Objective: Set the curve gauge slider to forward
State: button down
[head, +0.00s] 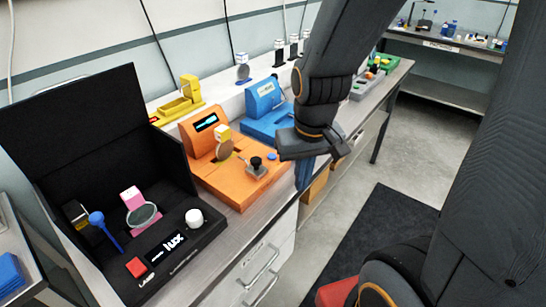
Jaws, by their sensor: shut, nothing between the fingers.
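An orange module (227,179) stands on the bench. It has a tilted display (206,123) with a light curve shape, a round brown disc (224,150) with a yellow-and-white piece above it, and a dark knob on a metal base (256,166) near its right end. I cannot tell for sure which part is the curve gauge slider, or its setting. My gripper (293,147) is shut and empty, right of the knob and apart from it in the picture. Its fingertips are hard to make out. My arm hides part of the bench behind it.
A black open box (200,240) with a blue knob, red button and white dial stands left. A blue module (268,120) is behind the orange one, a yellow device (178,108) at the back. Grey and green modules (372,75) stand farther along.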

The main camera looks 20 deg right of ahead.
aim_at(255, 169)
jog(key=z, duration=1)
jog(key=k, duration=0.35)
jog(key=u, duration=1)
